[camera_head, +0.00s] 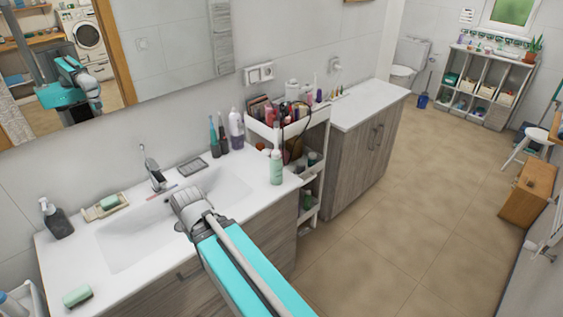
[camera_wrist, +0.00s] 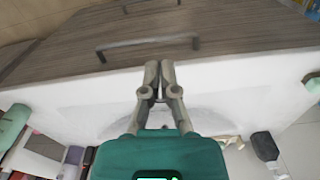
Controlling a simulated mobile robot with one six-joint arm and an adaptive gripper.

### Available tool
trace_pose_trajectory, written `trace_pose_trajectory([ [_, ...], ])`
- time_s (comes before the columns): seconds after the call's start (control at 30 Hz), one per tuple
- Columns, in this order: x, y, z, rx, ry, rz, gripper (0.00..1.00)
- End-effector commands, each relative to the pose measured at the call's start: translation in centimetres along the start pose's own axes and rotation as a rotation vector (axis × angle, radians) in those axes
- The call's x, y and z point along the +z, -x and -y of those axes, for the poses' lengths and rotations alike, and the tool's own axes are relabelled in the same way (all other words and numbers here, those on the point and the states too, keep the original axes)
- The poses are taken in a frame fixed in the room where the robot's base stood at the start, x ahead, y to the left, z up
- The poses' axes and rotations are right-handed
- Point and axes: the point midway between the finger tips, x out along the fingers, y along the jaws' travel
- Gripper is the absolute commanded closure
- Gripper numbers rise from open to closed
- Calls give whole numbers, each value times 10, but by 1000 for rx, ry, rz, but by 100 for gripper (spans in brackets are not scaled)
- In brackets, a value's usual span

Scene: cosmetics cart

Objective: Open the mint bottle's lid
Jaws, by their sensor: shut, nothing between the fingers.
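The mint bottle (camera_head: 276,170) stands upright on the right end of the white washbasin counter, near its front corner. Its narrow pale top is too small to tell the lid's state. In the wrist view, a mint-green body (camera_wrist: 13,124) shows at the left edge, partly cut off. My gripper (camera_wrist: 159,68) is shut and empty, with its fingertips together in front of the grey wood drawer fronts and the counter edge. It is well away from the bottle, to its left in the head view, where my arm's end hides the fingers.
A white cart (camera_head: 317,135) crowded with cosmetics stands just right of the counter. Tall bottles (camera_head: 236,128) stand behind the mint bottle. A faucet (camera_head: 152,168), dark soap dispenser (camera_head: 56,219) and green soap (camera_head: 77,296) are on the counter. Floor (camera_head: 400,225) to the right is clear.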

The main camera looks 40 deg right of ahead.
Motion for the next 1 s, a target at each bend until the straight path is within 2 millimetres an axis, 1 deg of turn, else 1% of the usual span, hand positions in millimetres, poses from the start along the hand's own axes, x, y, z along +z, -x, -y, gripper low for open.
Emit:
trace_pose_trajectory([
  [0.07, -4, -2, -4, -17, -41, -9, 100],
  [0.1, -7, -3, -11, -29, -74, -15, 100],
  [0.27, -21, -8, -28, -103, -248, -50, 100],
  [0.47, -46, -13, -59, -248, -565, -103, 100],
  [0.77, -82, -11, -123, -512, -1089, -158, 100],
  [0.87, -92, -8, -148, -610, -1262, -167, 100],
  [1.0, -103, -2, -188, -755, -1501, -171, 100],
])
